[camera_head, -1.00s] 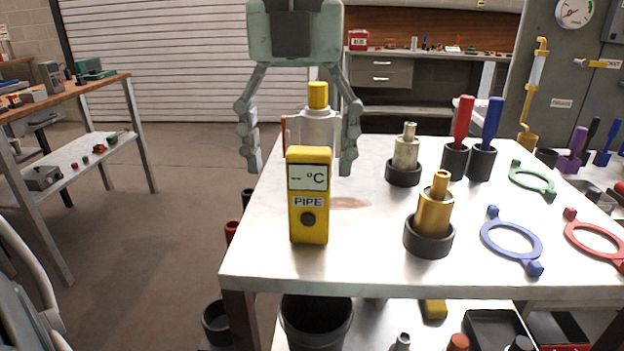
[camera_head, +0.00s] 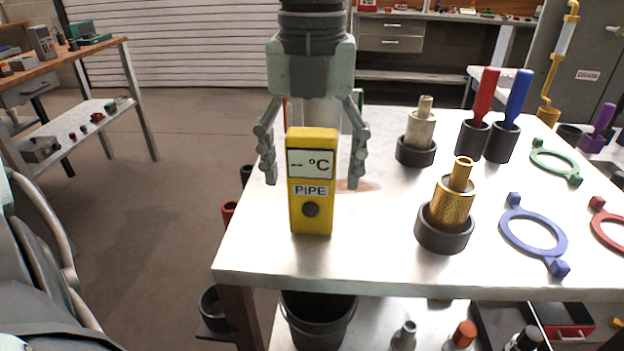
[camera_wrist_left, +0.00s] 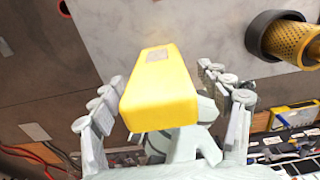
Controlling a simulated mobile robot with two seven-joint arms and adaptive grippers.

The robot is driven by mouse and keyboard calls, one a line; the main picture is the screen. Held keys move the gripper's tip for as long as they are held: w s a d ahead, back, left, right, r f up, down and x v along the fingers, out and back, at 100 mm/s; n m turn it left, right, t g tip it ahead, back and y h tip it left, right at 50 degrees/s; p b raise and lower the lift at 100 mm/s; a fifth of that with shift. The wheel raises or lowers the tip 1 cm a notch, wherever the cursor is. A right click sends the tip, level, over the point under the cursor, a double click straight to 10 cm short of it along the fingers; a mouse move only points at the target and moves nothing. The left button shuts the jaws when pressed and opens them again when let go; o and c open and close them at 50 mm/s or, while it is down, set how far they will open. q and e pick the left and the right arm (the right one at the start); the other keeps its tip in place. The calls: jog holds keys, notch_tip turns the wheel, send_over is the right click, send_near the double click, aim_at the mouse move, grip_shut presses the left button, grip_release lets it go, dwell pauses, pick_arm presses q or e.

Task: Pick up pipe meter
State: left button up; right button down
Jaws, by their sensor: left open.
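The yellow pipe meter (camera_head: 312,215), with a "-- °C" display and a "PIPE" label, stands upright near the left front edge of the white table. My left gripper (camera_head: 313,172) is open and points down over the meter. One finger is on each side of it, and gaps show between the fingers and the meter in the head view. In the left wrist view the meter (camera_wrist_left: 160,92) lies between the spread fingers of the gripper (camera_wrist_left: 165,105). My right gripper does not show.
The white table (camera_head: 370,255) also holds a brass fitting in a dark base (camera_head: 447,225), a paler fitting (camera_head: 418,140), red (camera_head: 484,95) and blue (camera_head: 517,98) handled tools, and a blue ring (camera_head: 532,235). A black bin (camera_head: 318,318) stands below the front edge.

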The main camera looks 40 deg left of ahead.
pick_arm(q)
jog(key=shift+f, duration=0.4)
jog(key=shift+c, duration=0.4)
jog(key=shift+r, duration=0.1)
jog(key=c, duration=1.4)
jog(key=shift+o, duration=0.2)
